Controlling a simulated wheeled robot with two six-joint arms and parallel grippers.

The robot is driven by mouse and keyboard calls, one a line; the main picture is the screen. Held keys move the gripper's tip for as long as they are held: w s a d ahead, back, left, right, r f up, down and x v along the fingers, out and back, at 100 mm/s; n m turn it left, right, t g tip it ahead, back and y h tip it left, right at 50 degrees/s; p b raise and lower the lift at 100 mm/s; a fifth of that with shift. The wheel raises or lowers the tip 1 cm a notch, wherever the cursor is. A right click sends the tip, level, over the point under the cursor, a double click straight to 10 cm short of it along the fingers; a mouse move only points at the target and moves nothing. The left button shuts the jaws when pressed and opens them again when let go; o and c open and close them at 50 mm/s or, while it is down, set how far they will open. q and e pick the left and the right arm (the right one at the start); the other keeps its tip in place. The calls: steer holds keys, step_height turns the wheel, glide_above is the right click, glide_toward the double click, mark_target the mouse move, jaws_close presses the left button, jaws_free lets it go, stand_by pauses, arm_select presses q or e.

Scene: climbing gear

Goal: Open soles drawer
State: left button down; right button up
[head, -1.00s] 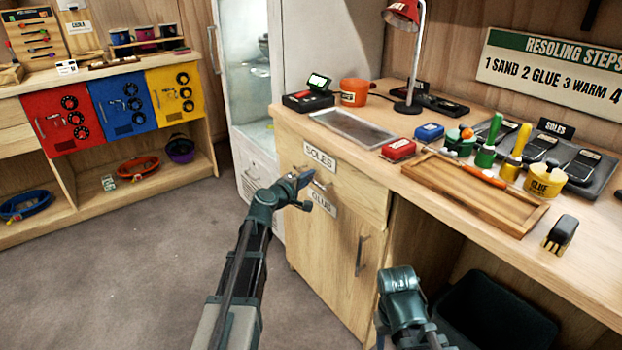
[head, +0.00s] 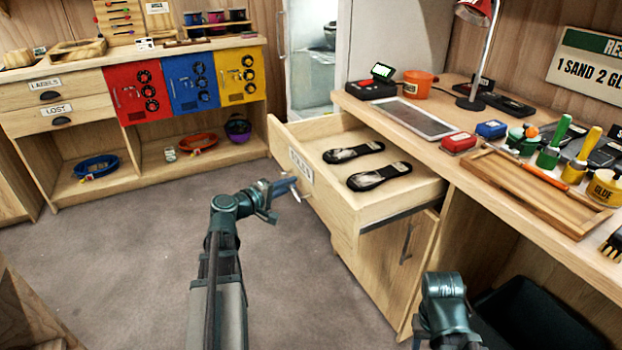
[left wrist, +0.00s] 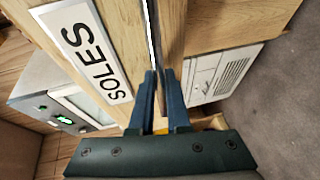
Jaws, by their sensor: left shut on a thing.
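The soles drawer (head: 335,208) is pulled well out of the bench in the head view. Two black shoe soles (head: 380,176) lie inside it. Its front carries a white SOLES label (head: 301,166), which is also close up in the left wrist view (left wrist: 82,50). My left gripper (head: 290,186) is at the drawer front, shut on the drawer handle (left wrist: 153,40); in the left wrist view its fingers (left wrist: 162,88) close around the bar. My right arm shows at the lower right of the head view; its fingertips are out of frame.
The bench top (head: 440,150) holds a grey mat, a wooden tray (head: 535,190), red and blue boxes and glue pots. A cupboard door (head: 395,260) is below the drawer. A dark bin (head: 530,315) stands under the bench. Grey floor (head: 150,240) is clear at left.

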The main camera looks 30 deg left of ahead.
arm_select(q)
steer(key=s+a, duration=0.3)
steer(key=s, duration=0.2)
steer(key=shift+a, duration=0.4)
steer(key=shift+w, duration=0.1)
steer(key=c, duration=1.2)
jaws_free()
steer(key=shift+o, duration=0.2)
steer(key=p+v, duration=0.2)
steer(key=v, duration=1.2)
